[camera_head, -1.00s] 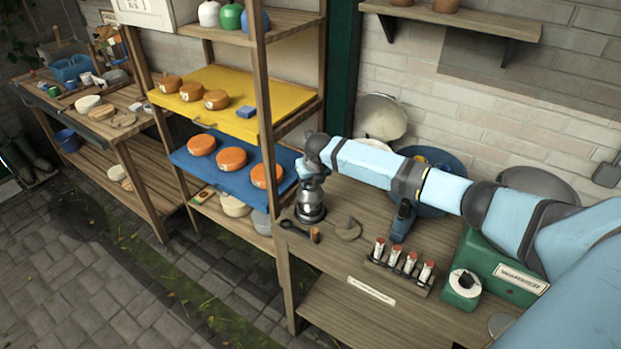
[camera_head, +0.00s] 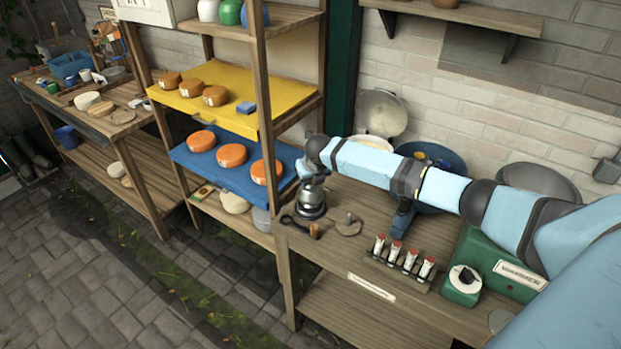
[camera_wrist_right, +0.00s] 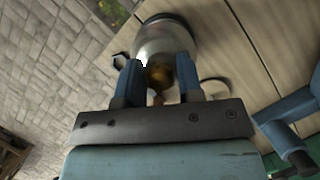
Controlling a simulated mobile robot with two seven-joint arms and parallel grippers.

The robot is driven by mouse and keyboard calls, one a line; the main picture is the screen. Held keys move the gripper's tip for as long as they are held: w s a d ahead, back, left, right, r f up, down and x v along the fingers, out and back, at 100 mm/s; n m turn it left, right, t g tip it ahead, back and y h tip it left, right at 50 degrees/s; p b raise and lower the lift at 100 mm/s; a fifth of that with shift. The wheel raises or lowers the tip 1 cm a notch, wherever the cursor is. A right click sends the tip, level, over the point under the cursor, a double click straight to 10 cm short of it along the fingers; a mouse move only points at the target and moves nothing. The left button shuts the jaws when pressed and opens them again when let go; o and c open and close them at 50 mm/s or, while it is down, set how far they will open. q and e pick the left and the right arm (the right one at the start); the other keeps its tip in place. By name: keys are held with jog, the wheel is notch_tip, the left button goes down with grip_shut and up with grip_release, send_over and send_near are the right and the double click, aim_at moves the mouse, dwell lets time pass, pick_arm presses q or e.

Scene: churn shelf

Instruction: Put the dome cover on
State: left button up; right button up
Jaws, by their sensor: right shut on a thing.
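My right gripper (camera_head: 312,180) reaches down over the left end of the bench. It is shut on the knob of the clear, greyish dome cover (camera_head: 311,204). In the right wrist view the dome cover (camera_wrist_right: 168,38) lies just beyond the two blue fingers (camera_wrist_right: 158,85), with a brown knob (camera_wrist_right: 160,74) between them. The dome is upright and at or close above the bench top; I cannot tell whether it touches. What lies under the dome is not clear. My left gripper is not in view.
On the bench (camera_head: 340,262) beside the dome are a flat round grey-brown piece (camera_head: 349,225), a dark-handled tool (camera_head: 300,228), a rack of several vials (camera_head: 402,258) and a green box (camera_head: 505,265). A shelf post stands close left. Orange cheeses (camera_head: 232,155) sit on a blue board.

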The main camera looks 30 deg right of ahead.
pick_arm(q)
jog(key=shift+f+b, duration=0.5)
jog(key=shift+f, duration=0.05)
pick_arm(e)
jog(key=shift+f, duration=1.1)
jog(key=o, duration=1.5)
jog(key=shift+c, duration=0.2)
jog(key=shift+r+p, duration=1.15)
jog(key=shift+r, duration=0.1)
jog(key=shift+r+p, duration=1.45)
jog(key=shift+r, duration=0.25)
jog(key=shift+r+p, duration=0.65)
jog(key=shift+r, duration=0.45)
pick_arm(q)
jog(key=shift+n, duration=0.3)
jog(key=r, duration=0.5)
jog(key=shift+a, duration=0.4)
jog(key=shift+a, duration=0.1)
